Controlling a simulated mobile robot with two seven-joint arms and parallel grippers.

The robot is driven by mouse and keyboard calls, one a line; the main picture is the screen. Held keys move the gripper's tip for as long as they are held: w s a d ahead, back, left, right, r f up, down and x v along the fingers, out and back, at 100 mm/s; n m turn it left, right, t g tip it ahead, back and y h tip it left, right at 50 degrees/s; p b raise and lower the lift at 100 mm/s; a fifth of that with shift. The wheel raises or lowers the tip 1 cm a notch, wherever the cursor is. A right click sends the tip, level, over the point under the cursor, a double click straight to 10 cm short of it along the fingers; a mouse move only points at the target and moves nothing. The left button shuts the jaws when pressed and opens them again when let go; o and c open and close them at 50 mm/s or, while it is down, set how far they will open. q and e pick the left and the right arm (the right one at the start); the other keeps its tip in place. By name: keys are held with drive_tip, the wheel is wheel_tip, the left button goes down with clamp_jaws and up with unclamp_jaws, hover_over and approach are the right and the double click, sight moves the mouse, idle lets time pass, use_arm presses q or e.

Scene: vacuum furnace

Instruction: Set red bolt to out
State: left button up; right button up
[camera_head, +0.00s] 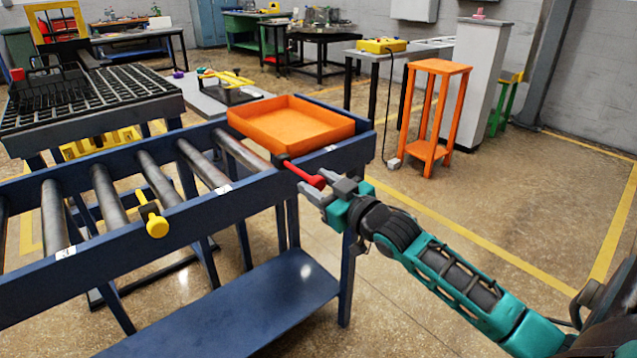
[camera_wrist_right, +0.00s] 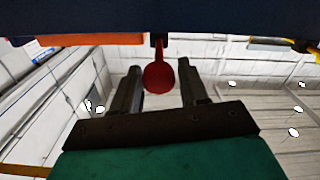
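The red bolt (camera_head: 303,173) sticks out from the front rail of the blue roller conveyor (camera_head: 180,218), near its right end and below the orange tray. My right gripper (camera_head: 322,191) is at the bolt's red head. In the right wrist view the red bolt (camera_wrist_right: 159,76) hangs between the two fingers of my right gripper (camera_wrist_right: 158,88), which are spread apart. A gap shows on the right side; the left finger is close to the bolt, and I cannot tell whether it touches. My left gripper is not in view.
An orange tray (camera_head: 292,122) sits on the conveyor's right end. A yellow bolt (camera_head: 153,220) sticks out of the same rail further left. An orange stand (camera_head: 432,118) is at the back right.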

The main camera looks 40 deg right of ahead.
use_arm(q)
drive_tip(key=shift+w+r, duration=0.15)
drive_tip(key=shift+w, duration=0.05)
use_arm(e)
drive_tip(key=shift+o, duration=1.4)
drive_tip(key=shift+s+d, duration=0.1)
drive_tip(key=shift+s, duration=0.4)
use_arm(q)
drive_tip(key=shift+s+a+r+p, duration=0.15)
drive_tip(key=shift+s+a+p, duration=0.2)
drive_tip(key=shift+p, duration=0.4)
use_arm(e)
drive_tip(key=s, duration=1.1)
drive_tip(key=shift+s+d, duration=0.4)
drive_tip(key=shift+d, duration=0.05)
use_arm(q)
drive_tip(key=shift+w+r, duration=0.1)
